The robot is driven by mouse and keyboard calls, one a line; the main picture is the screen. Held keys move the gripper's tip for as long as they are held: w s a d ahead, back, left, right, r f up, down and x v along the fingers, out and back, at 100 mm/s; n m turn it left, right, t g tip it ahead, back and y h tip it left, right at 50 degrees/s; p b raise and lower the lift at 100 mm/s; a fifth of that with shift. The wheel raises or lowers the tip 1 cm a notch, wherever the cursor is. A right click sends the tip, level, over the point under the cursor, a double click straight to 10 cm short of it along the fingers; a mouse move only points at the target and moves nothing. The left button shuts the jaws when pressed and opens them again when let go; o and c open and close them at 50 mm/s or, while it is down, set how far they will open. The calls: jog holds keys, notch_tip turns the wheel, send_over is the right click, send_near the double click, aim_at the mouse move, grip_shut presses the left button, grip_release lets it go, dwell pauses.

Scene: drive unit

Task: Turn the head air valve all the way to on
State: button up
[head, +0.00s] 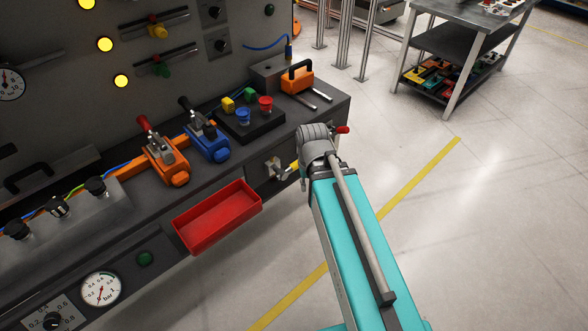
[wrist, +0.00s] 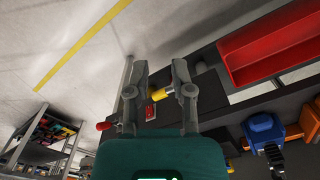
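A small yellow handle (wrist: 161,94) shows between my gripper's fingers in the wrist view, with a small red plate (wrist: 151,112) beside it. The yellow handle (head: 294,166) also shows at the bench front in the head view, partly hidden by my wrist. A red-tipped handle (head: 342,130) sticks out near the bench's right corner; it shows left of the fingers in the wrist view (wrist: 104,126). I cannot tell which of these is the head air valve. My gripper (wrist: 156,78) is open, its fingers spread around the yellow handle; contact is unclear.
A red tray (head: 218,217) hangs on the bench front, left of my gripper. Orange (head: 168,162) and blue (head: 208,142) lever units stand on the bench top. A shelf cart (head: 455,45) stands at the back right. The floor to the right is clear.

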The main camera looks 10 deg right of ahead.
jog(key=o, duration=0.5)
jog(key=w+f+m, duration=0.1)
jog(key=w, duration=0.1)
jog(key=w+b, duration=0.1)
jog(key=w, duration=0.1)
jog(key=w+f+m+b, duration=0.1)
jog(key=w, duration=0.1)
jog(key=shift+w+d+f+m+t, duration=0.3)
jog(key=m+t+y+b, duration=0.1)
jog(key=m+t+b, duration=0.1)
jog(key=m+b, duration=0.55)
send_over(297, 163)
jog(key=s+d+p, duration=0.1)
jog(key=s+d, duration=0.1)
jog(key=s, duration=0.1)
notch_tip(297, 163, down, 5)
jog(key=m, duration=0.2)
jog(key=shift+a+f, duration=0.15)
jog(key=shift+a, duration=0.1)
jog(key=shift+f, duration=0.2)
jog(key=b+x, duration=0.8)
jog(key=x, duration=0.1)
jog(key=b+x, duration=0.4)
jog(key=b, duration=0.1)
jog(key=shift+w+a+f, duration=0.15)
jog(key=shift+a+f, duration=0.05)
jog(key=shift+a, duration=0.1)
grip_shut()
